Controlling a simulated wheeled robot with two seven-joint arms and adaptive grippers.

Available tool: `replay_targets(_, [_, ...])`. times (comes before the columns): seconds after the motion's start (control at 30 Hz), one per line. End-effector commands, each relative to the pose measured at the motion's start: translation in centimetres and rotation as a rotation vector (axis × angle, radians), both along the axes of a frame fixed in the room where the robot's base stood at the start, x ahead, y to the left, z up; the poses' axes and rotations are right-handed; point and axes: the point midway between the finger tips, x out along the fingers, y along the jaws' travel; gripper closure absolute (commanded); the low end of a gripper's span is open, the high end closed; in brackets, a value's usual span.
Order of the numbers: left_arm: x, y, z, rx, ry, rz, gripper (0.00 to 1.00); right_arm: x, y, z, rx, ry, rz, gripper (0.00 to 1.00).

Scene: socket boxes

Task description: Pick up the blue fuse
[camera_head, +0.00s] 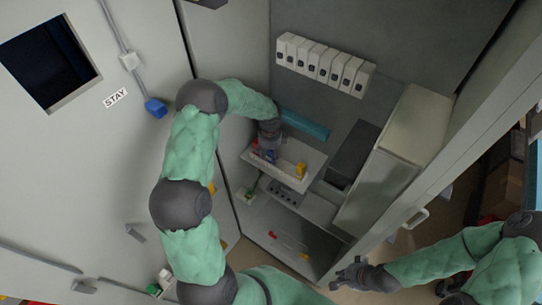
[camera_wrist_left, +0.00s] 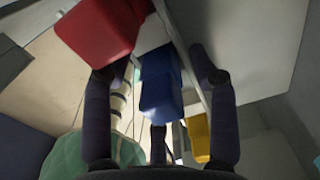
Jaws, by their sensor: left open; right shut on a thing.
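The blue fuse (camera_wrist_left: 160,85) stands between the two dark fingers of my left gripper (camera_wrist_left: 155,70) in the left wrist view. The fingers are open, one on each side of it, with a gap visible. In the head view my left gripper (camera_head: 268,143) reaches down to a white shelf tray (camera_head: 282,177) and mostly hides the blue fuse. A red fuse (camera_wrist_left: 100,30) is beside the left finger, and a yellow fuse (camera_wrist_left: 200,138) is near the right finger. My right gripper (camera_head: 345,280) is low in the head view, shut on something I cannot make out.
A row of white switch boxes (camera_head: 325,62) is on the cabinet back wall. A dark box (camera_head: 352,152) is to the right of the tray. A red piece (camera_head: 272,234) lies on the lower shelf. The cabinet door with its handle (camera_head: 415,218) stands open at right.

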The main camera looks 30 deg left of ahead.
Motion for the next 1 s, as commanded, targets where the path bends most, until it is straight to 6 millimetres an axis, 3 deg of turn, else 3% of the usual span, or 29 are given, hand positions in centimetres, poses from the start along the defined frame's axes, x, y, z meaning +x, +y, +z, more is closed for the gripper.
replay_targets(0.07, [0.0,0.0,0.0,0.0,0.0,0.0,0.44,0.0,0.0,0.0,0.0,0.0,0.0,1.0])
replay_targets(0.2, [0.0,0.0,0.0,0.0,0.0,0.0,0.84,0.0,0.0,0.0,0.0,0.0,0.0,1.0])
replay_targets(0.27, [0.0,0.0,0.0,0.0,0.0,0.0,0.96,0.0,0.0,0.0,0.0,0.0,0.0,1.0])
replay_targets(0.7, [0.0,0.0,0.4,0.0,0.0,0.0,0.96,0.0,0.0,0.0,0.0,0.0,0.0,1.0])
replay_targets(1.0, [-0.1,-0.1,3.7,0.002,-0.003,-0.002,0.96,0.0,0.0,0.0,0.0,0.0,0.0,1.0])
